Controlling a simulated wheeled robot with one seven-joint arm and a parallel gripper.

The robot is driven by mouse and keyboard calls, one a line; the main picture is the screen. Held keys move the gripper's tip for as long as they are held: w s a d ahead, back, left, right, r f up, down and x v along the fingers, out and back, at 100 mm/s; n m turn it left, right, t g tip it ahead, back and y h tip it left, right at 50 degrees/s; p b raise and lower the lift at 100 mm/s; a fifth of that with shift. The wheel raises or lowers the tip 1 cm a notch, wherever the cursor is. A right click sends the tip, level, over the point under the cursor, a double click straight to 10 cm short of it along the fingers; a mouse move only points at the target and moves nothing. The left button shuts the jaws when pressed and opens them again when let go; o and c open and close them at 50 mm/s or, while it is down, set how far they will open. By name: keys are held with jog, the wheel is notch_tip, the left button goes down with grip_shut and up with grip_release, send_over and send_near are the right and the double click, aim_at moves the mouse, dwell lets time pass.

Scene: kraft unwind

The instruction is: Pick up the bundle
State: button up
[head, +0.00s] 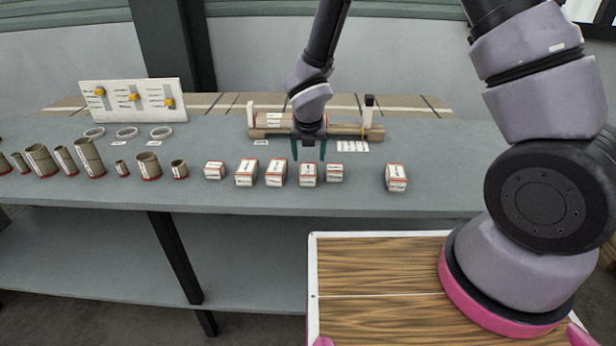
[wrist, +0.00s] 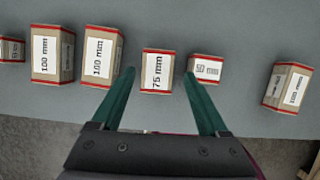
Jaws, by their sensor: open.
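Several kraft bundles with red-edged ends and white labels stand in a row on the grey bench (head: 450,180). My gripper (head: 308,158) is open and empty, pointing down above the row. In the wrist view its green fingers straddle, as seen from above, the bundle marked 75 mm (wrist: 158,70), which also shows in the head view (head: 307,175). To its right is a smaller bundle (wrist: 205,69), apparently marked 50 mm. To its left are two 100 mm bundles (wrist: 102,54) (wrist: 52,54). Another 100 mm bundle (wrist: 287,87) stands apart at the right.
Kraft tubes (head: 89,157) and white rings (head: 127,132) are at left, before a panel with yellow sliders (head: 133,98). A long roll on a holder (head: 345,131) lies behind my gripper. A wood-topped surface (head: 380,280) is in front of the bench.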

aim_at(308, 168)
jog(key=shift+x, duration=3.55)
jog(key=shift+s+a, duration=0.1)
jog(key=shift+s, duration=0.1)
grip_shut()
